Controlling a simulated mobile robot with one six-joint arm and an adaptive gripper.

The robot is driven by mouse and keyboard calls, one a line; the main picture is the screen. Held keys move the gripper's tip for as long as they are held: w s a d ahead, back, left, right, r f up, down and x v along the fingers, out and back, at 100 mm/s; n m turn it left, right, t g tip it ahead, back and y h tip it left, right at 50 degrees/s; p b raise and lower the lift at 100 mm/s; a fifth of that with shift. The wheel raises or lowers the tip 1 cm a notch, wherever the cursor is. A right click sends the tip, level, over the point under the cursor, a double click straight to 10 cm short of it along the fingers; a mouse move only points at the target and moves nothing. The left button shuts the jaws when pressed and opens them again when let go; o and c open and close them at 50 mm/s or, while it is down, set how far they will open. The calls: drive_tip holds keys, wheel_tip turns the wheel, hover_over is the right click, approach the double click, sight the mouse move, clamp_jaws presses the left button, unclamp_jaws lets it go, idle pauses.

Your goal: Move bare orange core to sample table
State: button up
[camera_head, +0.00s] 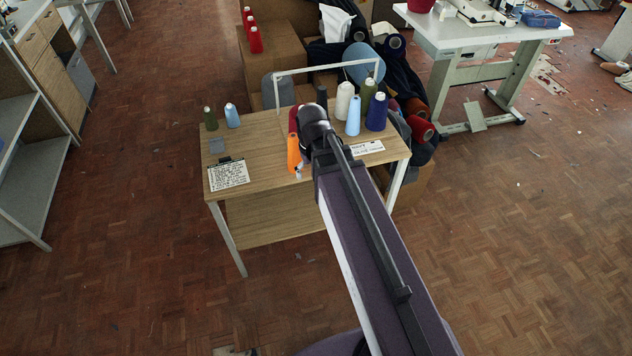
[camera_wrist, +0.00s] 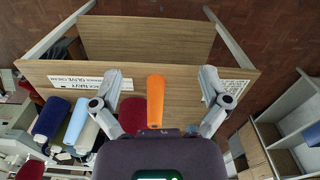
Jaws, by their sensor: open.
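The bare orange core (camera_head: 293,154) is at the front middle of a wooden table (camera_head: 262,196), partly hidden by my arm in the head view. In the wrist view the orange core (camera_wrist: 155,102) lies between my open fingers, with visible gaps on both sides. My gripper (camera_wrist: 160,92) is open and empty around it; I cannot tell its exact height over the table. In the head view my gripper (camera_head: 300,170) is mostly hidden behind my arm. A red cone (camera_wrist: 132,114) is close behind the core. Which table is the sample table, I cannot tell.
Green (camera_head: 210,118) and light blue (camera_head: 232,115) cones stand at the table's left, near a printed sheet (camera_head: 229,175). White (camera_head: 344,101) and navy (camera_head: 376,112) cones stand at right under a white rail (camera_head: 325,68). A sewing table (camera_head: 480,35) is at upper right. Floor is open.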

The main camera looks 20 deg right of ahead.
drive_tip(key=shift+m, duration=0.6)
drive_tip(key=s, duration=0.4)
drive_tip(key=shift+s+a, duration=0.1)
